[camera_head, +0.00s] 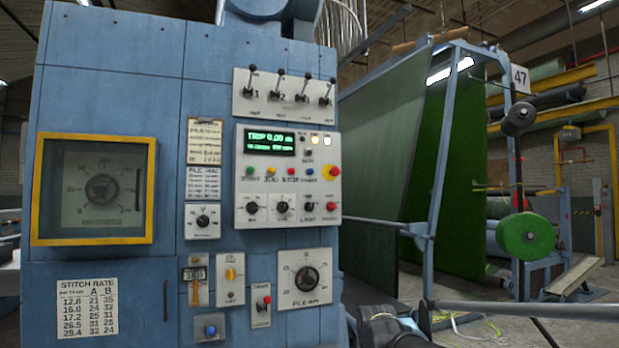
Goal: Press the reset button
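The blue machine cabinet (110,60) fills the left half. Its white control panel (243,205) has a lit green display that reads a trip with 0.00. Below the display is a row of small buttons: green (250,171), yellow (271,171), red (291,172) and blue (309,172). Their labels are too small to read surely, so I cannot tell which is the reset button. Another blue button (210,330) sits low on the cabinet. I make out no gripper fingers in view, and nothing covers the panel's buttons.
Several levers (279,88) stick out above the panel. Dials and a red-topped switch (265,302) sit below it. A yellow-framed gauge window (95,189) is at left. Dark shapes show at the bottom centre. Green turf (455,160) hangs on a frame at right, beside a green roll (525,236).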

